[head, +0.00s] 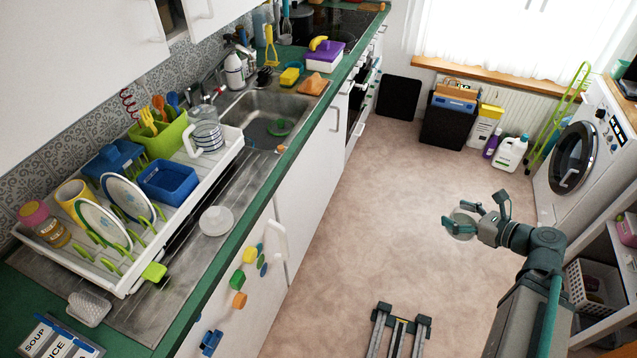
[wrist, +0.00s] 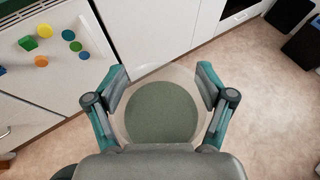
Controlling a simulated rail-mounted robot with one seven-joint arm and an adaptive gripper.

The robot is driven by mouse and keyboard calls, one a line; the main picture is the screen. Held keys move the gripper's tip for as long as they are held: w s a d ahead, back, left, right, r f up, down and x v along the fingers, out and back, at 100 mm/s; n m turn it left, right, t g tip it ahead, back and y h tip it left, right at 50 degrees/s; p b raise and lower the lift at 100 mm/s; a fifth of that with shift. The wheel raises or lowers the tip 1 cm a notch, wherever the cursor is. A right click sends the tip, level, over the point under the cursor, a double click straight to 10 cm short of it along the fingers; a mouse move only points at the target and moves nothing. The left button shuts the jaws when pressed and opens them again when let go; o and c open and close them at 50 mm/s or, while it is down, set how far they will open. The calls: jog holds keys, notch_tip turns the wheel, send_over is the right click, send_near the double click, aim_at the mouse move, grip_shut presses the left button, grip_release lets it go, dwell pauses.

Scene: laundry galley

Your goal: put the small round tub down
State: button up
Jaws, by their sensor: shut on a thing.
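The small round tub (head: 461,229) is held in the air over the open floor at the right in the head view. In the wrist view the tub (wrist: 160,112) has a pale translucent rim around a dull green round middle. My gripper (wrist: 162,86) is shut on it, with one finger on each side of the rim. In the head view my gripper (head: 464,214) and arm reach in from the lower right. The tub's underside is hidden.
A white dish rack (head: 120,282) and a sink (head: 262,108) fill the left counter. A small white round piece (head: 216,220) sits on the metal drainboard (head: 190,262). A washing machine (head: 585,150) and shelves stand at right. The floor (head: 370,220) between is mostly clear.

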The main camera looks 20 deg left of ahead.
jog(key=s+a+r+n+g+y+b, duration=0.1)
jog(key=a+r+n+g, duration=0.15)
jog(key=a, duration=1.05)
jog(key=s+a+r+n+g+y+b, duration=0.1)
jog(key=a+n+g+b, duration=0.15)
jog(key=a, duration=1.05)
jog(key=s+a+r+n+g+b, duration=0.15)
jog(key=s+a, duration=0.25)
jog(key=a, duration=0.4)
jog(key=s+a+r+n+g+p, duration=0.1)
jog(key=s+a+r, duration=0.2)
jog(key=a, duration=0.6)
jog(key=s+a+r+n+g+b, duration=0.15)
jog(key=s+a, duration=0.25)
jog(key=a, duration=0.4)
jog(key=m+t+p, duration=0.2)
jog(key=m+p, duration=0.1)
send_near(232, 151)
jog(key=s+a+r, duration=0.3)
jog(key=f, duration=0.1)
jog(key=w+a+f, duration=0.1)
jog(key=w+f, duration=0.1)
jog(key=shift+a+f, duration=0.35)
jog(key=shift+a, duration=0.05)
jog(key=shift+w+a+f+p, duration=0.45)
jog(key=shift+w+f+p, duration=0.1)
jog(key=shift+f, duration=0.3)
jog(key=shift+f+p, duration=0.55)
jog(key=shift+f, duration=1.05)
jog(key=shift+f, duration=0.15)
